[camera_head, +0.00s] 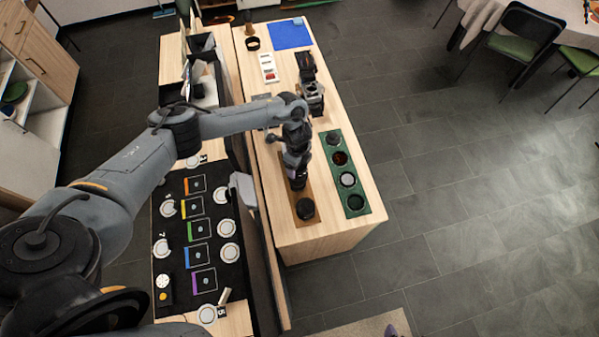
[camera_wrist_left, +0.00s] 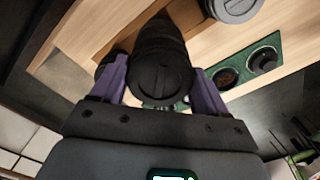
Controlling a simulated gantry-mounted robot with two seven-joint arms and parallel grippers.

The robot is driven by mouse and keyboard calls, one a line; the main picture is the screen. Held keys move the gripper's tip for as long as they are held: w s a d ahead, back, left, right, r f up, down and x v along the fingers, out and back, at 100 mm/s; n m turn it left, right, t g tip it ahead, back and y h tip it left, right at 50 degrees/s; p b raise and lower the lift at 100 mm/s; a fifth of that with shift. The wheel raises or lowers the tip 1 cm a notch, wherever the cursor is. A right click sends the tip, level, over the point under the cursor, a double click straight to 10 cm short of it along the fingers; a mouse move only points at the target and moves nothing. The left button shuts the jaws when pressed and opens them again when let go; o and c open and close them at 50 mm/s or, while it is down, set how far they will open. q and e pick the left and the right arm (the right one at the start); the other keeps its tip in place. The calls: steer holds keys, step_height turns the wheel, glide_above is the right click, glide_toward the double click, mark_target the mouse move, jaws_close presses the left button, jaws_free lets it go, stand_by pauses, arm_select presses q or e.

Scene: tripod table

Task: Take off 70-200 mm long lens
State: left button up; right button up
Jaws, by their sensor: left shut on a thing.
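My left gripper (camera_head: 297,163) is over the near part of the wooden table, above the brown mat (camera_head: 299,190). In the left wrist view its purple fingers (camera_wrist_left: 158,88) are shut on a long black lens (camera_wrist_left: 160,50), one on each side. The lens has a round black end facing the wrist camera. Whether its far end touches the mat is hidden. A black camera with a grey part (camera_head: 312,92) stands farther back on the table, apart from the gripper. My right gripper is not in view.
A short black lens (camera_head: 305,209) stands on the mat's near end. To the right, a green tray (camera_head: 338,175) has several round places with dark round items. A blue mat (camera_head: 290,35) lies at the far end. A dark panel (camera_head: 265,225) runs along the table's left side.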

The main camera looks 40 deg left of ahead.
arm_select(q)
steer(key=shift+r+p, duration=1.15)
steer(key=shift+r, duration=0.25)
